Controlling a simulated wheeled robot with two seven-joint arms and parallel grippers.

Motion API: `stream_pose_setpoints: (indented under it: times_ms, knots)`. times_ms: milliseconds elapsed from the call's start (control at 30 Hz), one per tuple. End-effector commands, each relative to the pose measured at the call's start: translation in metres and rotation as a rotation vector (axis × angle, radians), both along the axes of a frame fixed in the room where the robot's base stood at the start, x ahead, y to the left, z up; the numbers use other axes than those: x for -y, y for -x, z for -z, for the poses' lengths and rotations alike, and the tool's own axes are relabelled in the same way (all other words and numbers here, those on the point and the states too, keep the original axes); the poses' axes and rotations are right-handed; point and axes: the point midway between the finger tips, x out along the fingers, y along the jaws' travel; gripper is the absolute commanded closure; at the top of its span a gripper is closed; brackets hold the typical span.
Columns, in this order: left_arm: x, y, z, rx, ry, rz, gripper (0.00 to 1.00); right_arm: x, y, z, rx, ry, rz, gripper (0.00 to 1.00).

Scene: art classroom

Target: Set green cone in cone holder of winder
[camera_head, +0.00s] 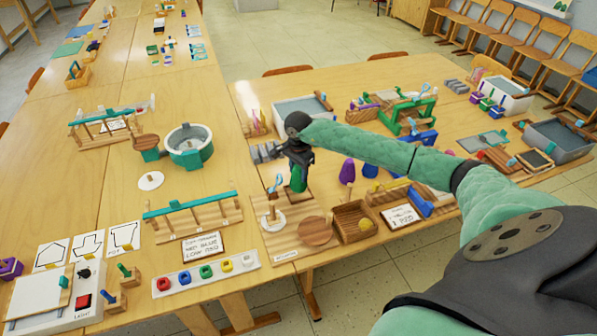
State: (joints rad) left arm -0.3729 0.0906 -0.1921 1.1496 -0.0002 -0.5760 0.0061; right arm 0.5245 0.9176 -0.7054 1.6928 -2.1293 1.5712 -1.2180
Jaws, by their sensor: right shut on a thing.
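My right gripper (298,160) comes in from the right and points down, shut on the green cone (298,181). The cone hangs upright between the fingers, and its top is hidden by them. Below and beside it is a wooden board (287,245), which seems to be the winder, with a white disc (272,221), a small post and a blue piece. The cone shows close to the board's back edge. I cannot tell how high it is above the board, nor which part is the cone holder. My left gripper is not in view.
A purple cone (347,170) and a blue cone (370,171) stand right of the gripper. A teal-topped rack (192,217) stands left.

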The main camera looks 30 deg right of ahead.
Motion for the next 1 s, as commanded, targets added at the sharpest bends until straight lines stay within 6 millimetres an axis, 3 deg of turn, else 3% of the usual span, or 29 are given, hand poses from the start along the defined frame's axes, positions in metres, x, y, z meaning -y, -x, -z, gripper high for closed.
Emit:
stream_pose_setpoints:
  times_ms: [1000]
  knots:
    - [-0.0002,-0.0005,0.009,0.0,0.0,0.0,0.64,0.0,-0.0007,0.0001,0.001,0.0,0.0,0.82]
